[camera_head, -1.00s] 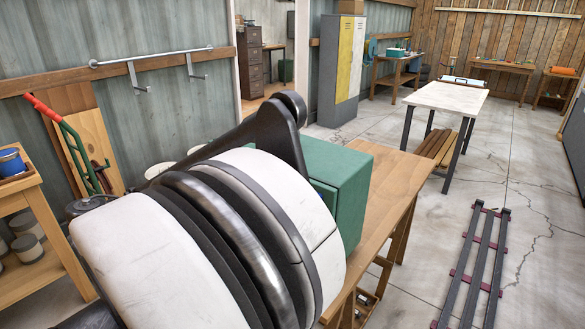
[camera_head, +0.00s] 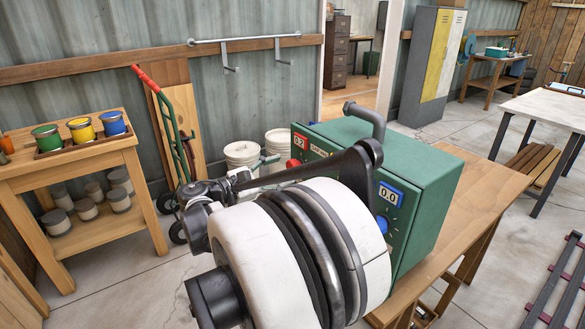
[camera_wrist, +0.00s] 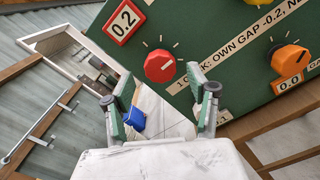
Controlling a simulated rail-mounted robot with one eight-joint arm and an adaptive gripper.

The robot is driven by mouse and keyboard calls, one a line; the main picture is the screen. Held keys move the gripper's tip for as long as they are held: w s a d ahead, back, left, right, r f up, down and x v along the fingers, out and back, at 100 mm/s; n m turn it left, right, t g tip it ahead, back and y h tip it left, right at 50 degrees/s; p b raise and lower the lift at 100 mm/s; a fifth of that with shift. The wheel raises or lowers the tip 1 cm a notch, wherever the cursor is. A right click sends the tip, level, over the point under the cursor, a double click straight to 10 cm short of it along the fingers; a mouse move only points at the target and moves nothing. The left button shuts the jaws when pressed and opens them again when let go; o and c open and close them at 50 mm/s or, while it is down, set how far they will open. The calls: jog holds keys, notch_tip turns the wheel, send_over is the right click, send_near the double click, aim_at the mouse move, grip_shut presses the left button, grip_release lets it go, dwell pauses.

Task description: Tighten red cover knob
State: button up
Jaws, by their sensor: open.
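The red knob (camera_wrist: 160,66) is a round dial with a white pointer line on the green box's face (camera_wrist: 222,40) in the wrist view. A label reading 0.2 (camera_wrist: 124,20) is beside it. My gripper (camera_wrist: 160,84) is open and empty. Its two green-padded fingers are spread apart, just below the knob in the picture; I cannot tell the gap in depth. In the head view the red knob (camera_head: 293,163) shows small at the left of the green box (camera_head: 420,195), and my arm covers much of the front panel.
An orange knob (camera_wrist: 288,60) marked 0.0 is right of the red one. In the head view, a blue knob (camera_head: 382,224) sits lower on the panel. The box stands on a wooden table (camera_head: 478,200). White buckets (camera_head: 241,154) and a paint shelf (camera_head: 80,160) are left.

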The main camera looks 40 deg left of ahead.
aim_at(290, 168)
jog(key=shift+x, duration=2.15)
jog(key=c, duration=1.2)
jog(key=shift+m, duration=0.4)
jog(key=m+b, duration=0.2)
jog(key=m, duration=0.1)
jog(key=shift+d+f, duration=0.1)
jog(key=m+b, duration=0.1)
jog(key=m, duration=0.3)
jog(key=shift+m, duration=0.4)
jog(key=shift+b, duration=0.3)
